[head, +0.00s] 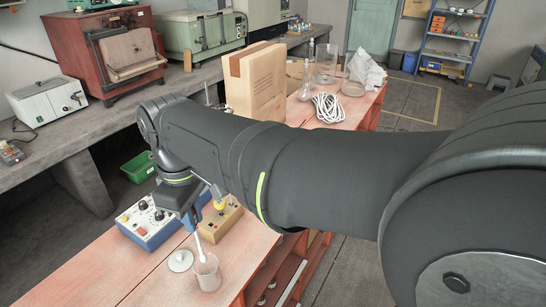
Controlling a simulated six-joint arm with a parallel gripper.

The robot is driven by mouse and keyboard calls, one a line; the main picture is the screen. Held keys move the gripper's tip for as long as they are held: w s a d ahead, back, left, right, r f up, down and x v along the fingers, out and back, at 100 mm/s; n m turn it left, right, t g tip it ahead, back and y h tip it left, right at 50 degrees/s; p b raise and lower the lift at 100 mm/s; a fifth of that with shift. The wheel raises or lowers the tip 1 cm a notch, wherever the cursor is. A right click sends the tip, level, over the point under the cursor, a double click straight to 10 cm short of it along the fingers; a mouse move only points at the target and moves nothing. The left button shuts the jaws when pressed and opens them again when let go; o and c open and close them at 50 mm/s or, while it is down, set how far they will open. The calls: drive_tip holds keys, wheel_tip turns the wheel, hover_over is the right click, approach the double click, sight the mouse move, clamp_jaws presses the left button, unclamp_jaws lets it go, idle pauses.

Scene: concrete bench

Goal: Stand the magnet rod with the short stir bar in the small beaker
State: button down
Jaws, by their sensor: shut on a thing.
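A white magnet rod (200,247) hangs from my gripper (192,222), which is shut on its upper part. The rod points down and leans slightly. Its lower end is at the mouth of the small clear beaker (208,278); I cannot tell whether it is inside or just above the rim. The beaker stands upright on the reddish bench top. A short stir bar on the rod's end is too small to make out. My arm crosses the view and hides part of the bench behind the gripper.
A small white round dish or lid (181,260) lies left of the beaker. A blue box with knobs (150,224) and a wooden block (222,220) stand behind. The near-left bench is clear.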

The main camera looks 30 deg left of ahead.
sight(203, 255)
drive_tip(key=shift+f, duration=4.25)
drive_tip(key=c, duration=1.8)
unclamp_jaws()
drive_tip(key=shift+f, duration=0.15)
drive_tip(key=shift+c, duration=0.2)
drive_tip(key=o, duration=1.1)
drive_tip(key=shift+r, duration=3.55)
